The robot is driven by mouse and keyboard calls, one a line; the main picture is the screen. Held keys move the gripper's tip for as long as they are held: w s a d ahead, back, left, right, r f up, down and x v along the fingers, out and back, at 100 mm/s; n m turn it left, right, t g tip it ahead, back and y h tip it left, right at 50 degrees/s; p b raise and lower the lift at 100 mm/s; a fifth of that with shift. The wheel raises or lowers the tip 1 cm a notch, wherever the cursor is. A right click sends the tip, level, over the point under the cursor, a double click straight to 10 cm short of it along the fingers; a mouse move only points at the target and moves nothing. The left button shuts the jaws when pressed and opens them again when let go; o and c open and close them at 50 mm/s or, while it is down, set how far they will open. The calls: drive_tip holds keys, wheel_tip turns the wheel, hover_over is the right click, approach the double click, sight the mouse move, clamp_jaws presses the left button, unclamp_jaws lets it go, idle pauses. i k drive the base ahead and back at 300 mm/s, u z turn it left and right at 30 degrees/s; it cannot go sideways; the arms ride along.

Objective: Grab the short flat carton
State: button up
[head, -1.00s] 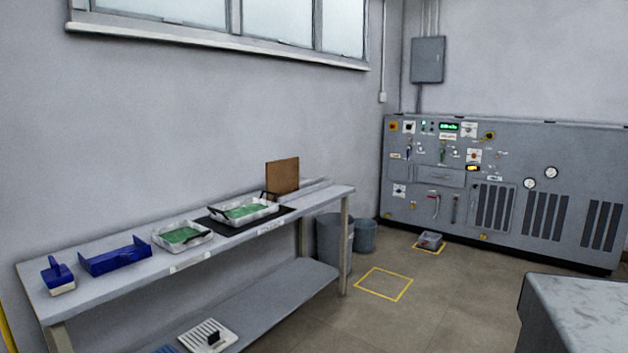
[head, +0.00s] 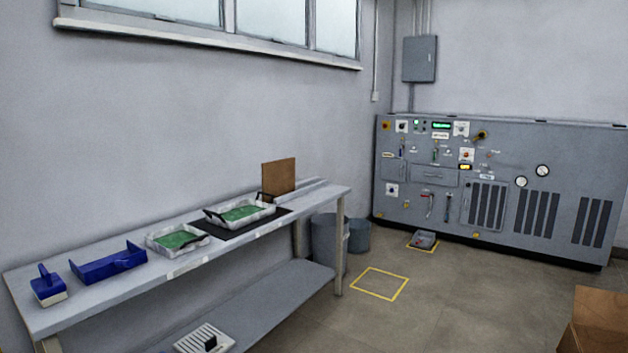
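My gripper is not in view. A brown cardboard box (head: 599,322) shows at the lower right corner, cut off by the picture's edges. I cannot tell whether it is the short flat carton, as its full height and shape are outside the view. A flat brown board (head: 278,176) stands upright at the back of the grey bench; it looks like a panel rather than a carton.
The grey bench (head: 110,292) along the left wall holds two white trays with green contents (head: 178,240), (head: 240,213), a blue holder (head: 107,263) and a blue-handled brush (head: 48,286). Bins (head: 330,243) stand beyond it. A control cabinet (head: 500,190) lines the back. The middle floor is clear.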

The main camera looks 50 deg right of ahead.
sight(279, 175)
drive_tip(key=u, duration=0.35)
drive_tip(key=k, duration=0.15)
drive_tip(key=z, duration=1.8)
drive_tip(key=k, duration=0.95)
drive_tip(key=u, duration=0.15)
drive_tip(key=i, duration=0.95)
drive_tip(key=z, duration=0.1)
